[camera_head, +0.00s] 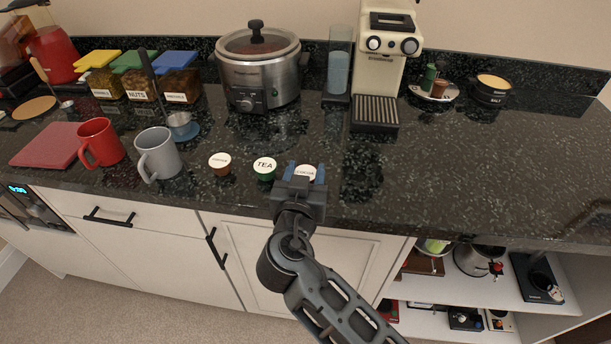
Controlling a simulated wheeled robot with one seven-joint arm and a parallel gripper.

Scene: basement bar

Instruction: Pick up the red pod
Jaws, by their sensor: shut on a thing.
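My gripper (305,171) is at the front part of the dark counter, with its blue-tipped fingers on either side of a white-lidded pod (306,174). It is shut on this pod. The pod's body is mostly hidden by the gripper, so I cannot tell its colour well or whether it is clear of the counter. Left of it stands a green pod (265,169) with a white lid marked TEA. Further left is a reddish-brown pod (220,164) with a white lid.
A grey mug (159,155) and a red mug (101,143) stand left of the pods. A slow cooker (259,76) and a cream coffee machine (385,55) stand behind. A small plate (433,96) holds more pods.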

